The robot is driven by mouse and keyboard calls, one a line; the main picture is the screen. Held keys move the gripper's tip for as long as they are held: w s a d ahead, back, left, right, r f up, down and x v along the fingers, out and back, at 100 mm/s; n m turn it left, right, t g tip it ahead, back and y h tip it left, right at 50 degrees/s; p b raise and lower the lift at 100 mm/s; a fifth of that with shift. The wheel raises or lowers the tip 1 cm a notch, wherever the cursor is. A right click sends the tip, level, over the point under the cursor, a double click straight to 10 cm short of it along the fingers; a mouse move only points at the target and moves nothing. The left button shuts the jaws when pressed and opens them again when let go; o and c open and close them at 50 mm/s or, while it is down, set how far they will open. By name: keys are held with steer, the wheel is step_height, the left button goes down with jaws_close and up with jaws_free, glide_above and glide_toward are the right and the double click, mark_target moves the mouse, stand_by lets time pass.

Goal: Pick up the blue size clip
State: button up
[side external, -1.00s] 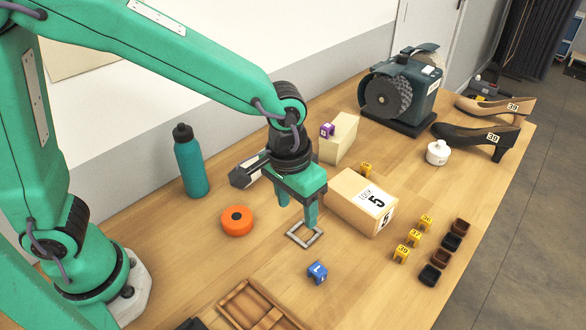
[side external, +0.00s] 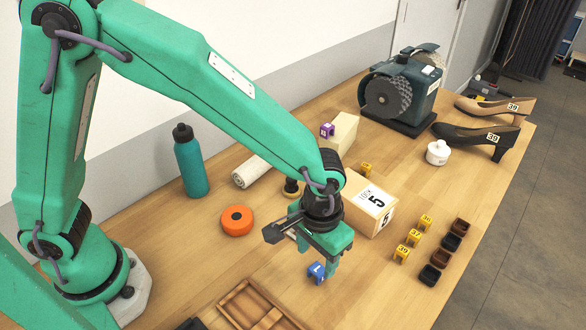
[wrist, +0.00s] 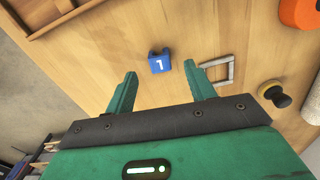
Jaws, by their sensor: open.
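The blue size clip (side external: 317,271), marked with a white mark like a 1 or L, stands on the wooden table. In the wrist view the clip (wrist: 160,62) lies ahead of the fingertips, roughly between their lines. My gripper (side external: 318,272) is open and empty, with green fingers pointing down over the clip's area. In the wrist view my gripper (wrist: 158,84) shows its two fingers spread apart, not touching the clip. In the side view, the fingers and wrist are close to the clip and partly overlap its surroundings.
A cardboard box (side external: 372,205) stands behind my gripper. Yellow clips (side external: 401,254) and small dark trays (side external: 430,274) are at the right. An orange roll (side external: 237,221) lies left, and a wooden tray (side external: 238,300) at the front. A metal square frame (wrist: 229,72) lies beside one finger.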

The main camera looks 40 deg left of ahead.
mark_target(316, 270)
steer(key=shift+f, duration=0.2)
steer(key=shift+f, duration=2.5)
steer(key=c, duration=1)
